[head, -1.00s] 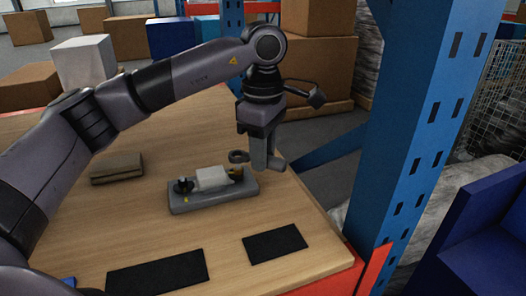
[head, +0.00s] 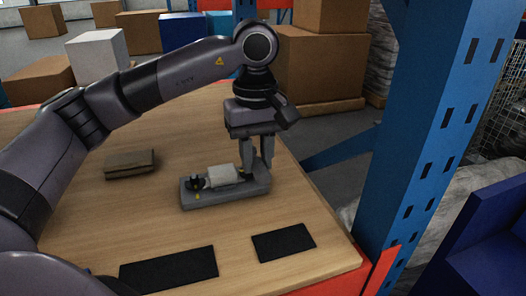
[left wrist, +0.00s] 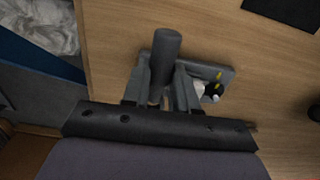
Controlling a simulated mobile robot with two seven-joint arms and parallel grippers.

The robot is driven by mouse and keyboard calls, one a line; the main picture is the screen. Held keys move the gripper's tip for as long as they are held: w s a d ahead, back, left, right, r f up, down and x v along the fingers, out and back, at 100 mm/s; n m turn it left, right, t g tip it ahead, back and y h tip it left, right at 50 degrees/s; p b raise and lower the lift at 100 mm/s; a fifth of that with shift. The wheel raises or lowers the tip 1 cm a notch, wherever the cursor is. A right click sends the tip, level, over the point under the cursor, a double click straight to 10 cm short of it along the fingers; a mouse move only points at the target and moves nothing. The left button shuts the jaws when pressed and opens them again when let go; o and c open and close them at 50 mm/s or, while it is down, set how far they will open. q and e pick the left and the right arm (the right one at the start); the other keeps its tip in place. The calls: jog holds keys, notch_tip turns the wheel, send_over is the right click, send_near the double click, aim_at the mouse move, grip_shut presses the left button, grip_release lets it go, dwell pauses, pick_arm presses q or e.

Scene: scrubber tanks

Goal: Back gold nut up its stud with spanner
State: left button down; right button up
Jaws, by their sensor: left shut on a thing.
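A grey fixture base (head: 215,198) lies on the wooden table, with a white block (head: 222,175) on it and a dark knob (head: 196,184) at its left end. The base also shows in the left wrist view (left wrist: 222,72). My left gripper (head: 256,168) points down at the base's right end. In the left wrist view my left gripper (left wrist: 163,88) is shut on the spanner, whose dark grey rounded handle (left wrist: 166,48) sticks out between the fingers. The spanner's working end, the gold nut and its stud are hidden behind the fingers. My right gripper is out of view.
A brown block (head: 130,164) lies on the table at left. Two black mats (head: 284,242) lie near the front edge. A blue rack post (head: 415,140) stands close at right. The table between base and mats is clear.

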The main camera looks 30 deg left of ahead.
pick_arm(q)
jog(key=shift+f+b, duration=1.5)
jog(key=shift+f, duration=0.6)
jog(key=shift+w+d+r+p, duration=0.1)
jog(key=shift+r+p, duration=0.1)
jog(key=shift+p, duration=0.1)
jog(key=n, duration=0.1)
jog(key=w+n, duration=0.1)
jog(key=n, duration=0.1)
jog(key=shift+d, duration=0.35)
jog(key=n, duration=0.1)
jog(key=w+n, duration=0.1)
jog(key=w+n+p, duration=0.1)
jog(key=n, duration=0.1)
jog(key=shift+d, duration=0.25)
jog(key=w+n, duration=0.1)
jog(key=n, duration=0.2)
jog(key=shift+w+a+n+p, duration=0.1)
jog(key=shift+w+n+p, duration=0.2)
jog(key=shift+w+p, duration=0.1)
jog(key=shift+w+a+n+p, duration=0.2)
jog(key=shift+w+n, duration=0.2)
jog(key=shift+n, duration=0.45)
jog(key=shift+w+a+n+p, duration=0.15)
jog(key=shift+w+n, duration=0.2)
jog(key=shift+n, duration=0.5)
jog(key=shift+s+d+m, duration=0.15)
jog(key=shift+s+m, duration=0.2)
jog(key=shift+m, duration=0.35)
